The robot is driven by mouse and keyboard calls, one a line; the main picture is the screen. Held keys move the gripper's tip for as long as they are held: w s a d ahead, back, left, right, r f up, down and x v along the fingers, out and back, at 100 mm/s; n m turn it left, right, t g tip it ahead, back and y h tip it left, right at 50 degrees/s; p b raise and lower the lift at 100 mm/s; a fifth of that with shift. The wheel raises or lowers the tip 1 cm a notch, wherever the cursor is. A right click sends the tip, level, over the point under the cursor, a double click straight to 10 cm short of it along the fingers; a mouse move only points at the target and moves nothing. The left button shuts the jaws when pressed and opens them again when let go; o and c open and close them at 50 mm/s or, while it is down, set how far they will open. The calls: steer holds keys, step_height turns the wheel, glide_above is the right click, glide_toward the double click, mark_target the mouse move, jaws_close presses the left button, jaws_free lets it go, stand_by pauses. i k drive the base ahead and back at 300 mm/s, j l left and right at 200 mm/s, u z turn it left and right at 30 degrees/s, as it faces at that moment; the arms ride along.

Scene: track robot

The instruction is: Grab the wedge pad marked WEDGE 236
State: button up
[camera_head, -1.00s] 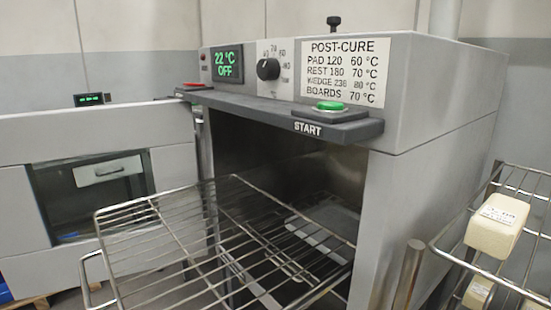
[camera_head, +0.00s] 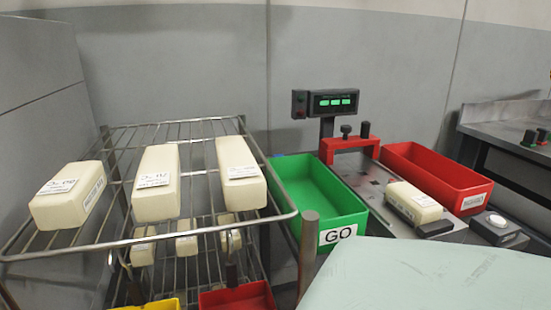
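Three cream pads with white labels lie on the top shelf of a wire rack: a left pad (camera_head: 72,196), a middle pad (camera_head: 156,184) and a right pad (camera_head: 241,174). Smaller-looking pads (camera_head: 186,244) lie on the shelf below, partly hidden by wires. Another cream pad (camera_head: 414,203) rests on a fixture to the right, by a red bin. The label print is too small or blurred for me to tell which pad is WEDGE 236. My gripper is not in view.
The wire rack (camera_head: 190,123) stands at the left. A green bin marked GO (camera_head: 343,232) and a red bin (camera_head: 437,178) flank the fixture. A display (camera_head: 332,102) stands behind. Yellow and red bins (camera_head: 238,298) sit below the rack. A pale surface close by covers the lower right.

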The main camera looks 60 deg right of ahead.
mark_target(245, 186)
steer(key=j+z, duration=0.15)
steer(key=z, duration=1.4)
steer(key=k, duration=0.3)
steer(key=k+u, duration=0.15)
steer(key=u, duration=0.3)
steer(key=k+j+u, duration=0.15)
steer(key=u, duration=0.3)
steer(key=l+u, duration=0.1)
steer(key=u, duration=0.35)
steer(key=l+u, duration=0.1)
steer(key=u, duration=0.35)
steer(key=k+l+u, duration=0.1)
steer(key=u, duration=0.35)
steer(key=k+l, duration=0.3)
steer(key=l, duration=0.2)
steer(key=k+l, duration=0.3)
steer(key=l, duration=0.15)
steer(key=k+l, duration=0.3)
steer(key=l, duration=0.2)
